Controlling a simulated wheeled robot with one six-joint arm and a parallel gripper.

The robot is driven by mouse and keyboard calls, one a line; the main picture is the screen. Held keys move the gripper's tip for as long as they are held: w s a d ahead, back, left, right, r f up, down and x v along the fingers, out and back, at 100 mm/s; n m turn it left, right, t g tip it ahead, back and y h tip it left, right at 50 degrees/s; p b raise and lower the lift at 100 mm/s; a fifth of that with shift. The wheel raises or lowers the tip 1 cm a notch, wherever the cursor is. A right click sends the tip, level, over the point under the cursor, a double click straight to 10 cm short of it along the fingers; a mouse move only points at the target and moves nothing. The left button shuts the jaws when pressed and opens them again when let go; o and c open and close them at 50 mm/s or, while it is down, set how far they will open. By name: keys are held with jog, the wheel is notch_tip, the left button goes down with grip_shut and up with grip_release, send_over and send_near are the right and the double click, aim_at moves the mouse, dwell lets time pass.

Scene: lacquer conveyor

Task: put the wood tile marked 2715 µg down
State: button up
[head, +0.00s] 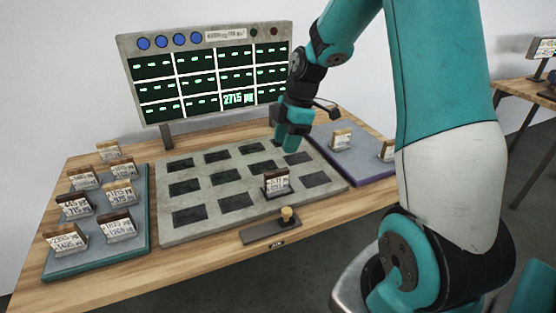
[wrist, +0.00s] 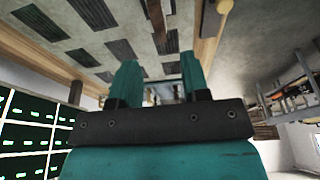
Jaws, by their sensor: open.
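A wood tile (head: 277,182) with a white label stands upright in a front-row slot of the grey slotted board (head: 165,200), third from the left. Its print is too small to read surely. The display panel (head: 125,50) shows "2715 µg" in its bottom row, third column, the matching place. My gripper (head: 291,146) is above the back right part of the board, apart from the tile and empty. In the wrist view its two fingers (wrist: 158,80) stand apart, with the tile (wrist: 155,14) beyond them.
A blue-grey tray (head: 147,240) on the left holds several labelled tiles. A purple-edged tray (head: 360,172) on the right holds two tiles. A dark plate with a yellow knob (head: 287,214) sits at the table's front edge. Other board slots look empty.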

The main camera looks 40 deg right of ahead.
jog(key=s+a+r+m, duration=0.2)
jog(key=s+a+r, duration=0.2)
jog(key=a, duration=0.5)
jog(key=s+a+r+m, duration=0.2)
jog(key=s+a+r, duration=0.25)
jog(key=a, duration=0.45)
jog(key=s+a+r+m+y, duration=0.1)
jog(key=s+a+m, duration=0.2)
jog(key=s+a, duration=0.4)
jog(key=s, duration=0.5)
jog(key=shift+s+r+m+g, duration=0.15)
jog(key=shift+s+m+g, duration=0.15)
jog(key=shift+s+g, duration=0.1)
